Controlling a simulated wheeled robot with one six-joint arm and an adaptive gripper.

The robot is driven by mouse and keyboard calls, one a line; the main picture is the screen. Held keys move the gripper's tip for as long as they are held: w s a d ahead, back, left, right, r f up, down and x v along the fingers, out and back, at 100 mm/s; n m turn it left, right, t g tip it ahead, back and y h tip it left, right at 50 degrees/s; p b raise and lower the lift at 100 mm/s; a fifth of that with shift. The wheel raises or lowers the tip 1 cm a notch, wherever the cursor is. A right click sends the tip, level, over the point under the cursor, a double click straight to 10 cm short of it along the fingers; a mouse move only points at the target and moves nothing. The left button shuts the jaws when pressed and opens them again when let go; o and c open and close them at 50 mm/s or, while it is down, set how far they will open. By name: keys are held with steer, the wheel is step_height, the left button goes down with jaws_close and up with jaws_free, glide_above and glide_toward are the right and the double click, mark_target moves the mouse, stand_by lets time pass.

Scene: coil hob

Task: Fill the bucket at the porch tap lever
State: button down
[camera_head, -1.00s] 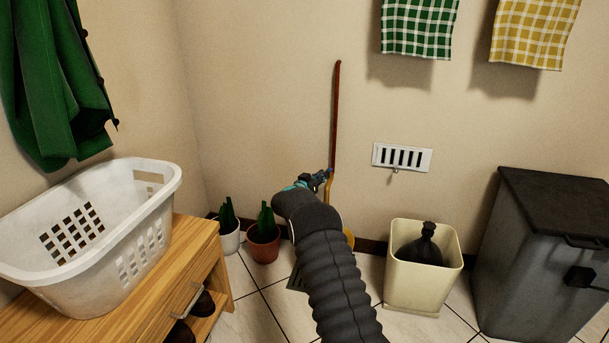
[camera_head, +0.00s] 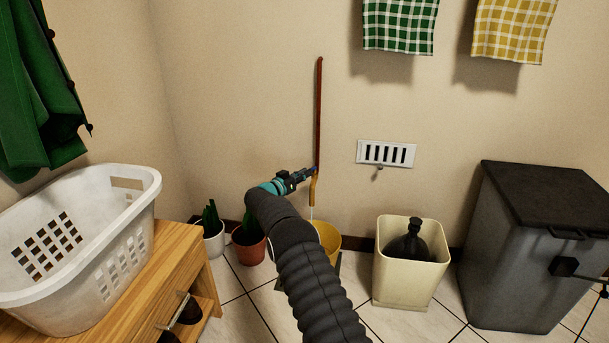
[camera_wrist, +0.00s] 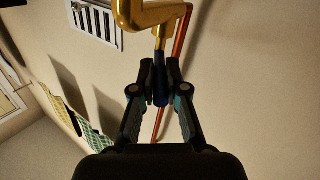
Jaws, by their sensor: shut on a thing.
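A brass tap (camera_head: 313,191) hangs at the lower end of a red-brown pipe on the back wall. Its blue lever (camera_wrist: 160,86) sits between the fingertips of my gripper (camera_head: 308,174), which is shut on it. In the wrist view my gripper (camera_wrist: 160,92) closes around the lever just beside the brass body (camera_wrist: 150,14). A thin pale stream (camera_head: 311,213) shows below the spout. The yellow bucket (camera_head: 331,238) stands on the floor under the tap. My arm hides its left part, and the water level inside cannot be seen.
Two potted plants (camera_head: 249,246) stand left of the bucket. A cream bin (camera_head: 405,282) with a black bag and a grey lidded bin (camera_head: 530,245) stand right. A white basket (camera_head: 80,250) sits on a wooden cabinet at left. A wall vent (camera_head: 386,154) is right of the pipe.

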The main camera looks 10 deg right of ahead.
steer(key=c, duration=1.2)
jaws_free()
steer(key=v, duration=1.2)
